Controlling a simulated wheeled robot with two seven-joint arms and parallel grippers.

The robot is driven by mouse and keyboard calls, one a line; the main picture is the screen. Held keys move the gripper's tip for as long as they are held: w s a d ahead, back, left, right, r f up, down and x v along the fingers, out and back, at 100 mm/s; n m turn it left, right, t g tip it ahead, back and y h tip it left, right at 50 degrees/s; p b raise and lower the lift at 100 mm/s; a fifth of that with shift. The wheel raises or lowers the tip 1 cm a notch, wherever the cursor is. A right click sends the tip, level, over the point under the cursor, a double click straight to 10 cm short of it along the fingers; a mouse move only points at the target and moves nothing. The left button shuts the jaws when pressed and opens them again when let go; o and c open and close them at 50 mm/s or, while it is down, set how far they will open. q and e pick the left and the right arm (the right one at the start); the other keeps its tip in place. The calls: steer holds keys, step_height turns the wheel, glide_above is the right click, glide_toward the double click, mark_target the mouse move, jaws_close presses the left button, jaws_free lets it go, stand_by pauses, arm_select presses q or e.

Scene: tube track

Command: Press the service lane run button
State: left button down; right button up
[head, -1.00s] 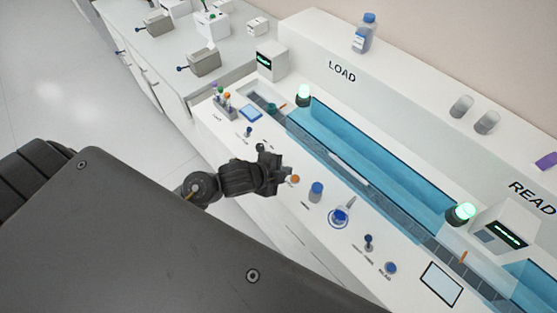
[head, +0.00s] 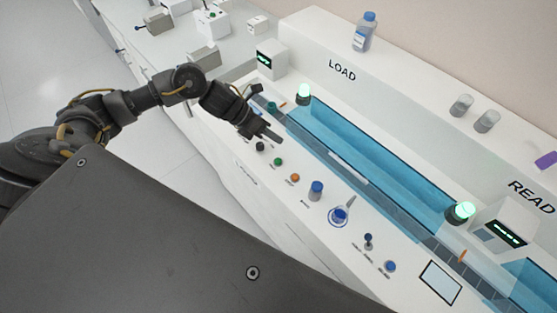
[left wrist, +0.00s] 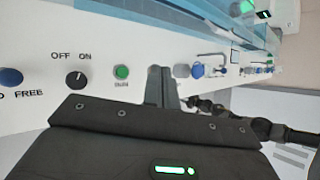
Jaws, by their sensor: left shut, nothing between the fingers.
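A round green button (head: 278,161) sits on the white front panel between a black knob (head: 260,146) and an orange button (head: 295,177). In the left wrist view the green button (left wrist: 121,72) is clear, with a small blurred label under it. The black knob (left wrist: 76,79) there is marked OFF and ON. My left gripper (head: 274,134) is shut and empty, above the panel just behind the black knob and apart from the green button. Its fingers (left wrist: 162,84) show right of the green button in the wrist view. My right gripper is not in view.
A blue-capped post (head: 316,188), a blue ringed dial (head: 340,216) and a small lever (head: 368,241) follow along the panel. A blue channel (head: 380,178) with clear side walls runs behind. Two green lamps (head: 303,92) (head: 461,212) stand up beside it.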

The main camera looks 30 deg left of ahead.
arm_select(q)
steer(key=shift+f, duration=0.2)
steer(key=b, duration=0.6)
glide_above(275, 162)
step_height(275, 162, down, 8)
steer(key=shift+a+r, duration=0.15)
steer(key=shift+f, duration=0.45)
steer(key=shift+r, duration=0.1)
stand_by(1.0)
steer(key=shift+w+f+b, duration=0.1)
steer(key=shift+f+b, duration=0.35)
steer(key=shift+b, duration=0.25)
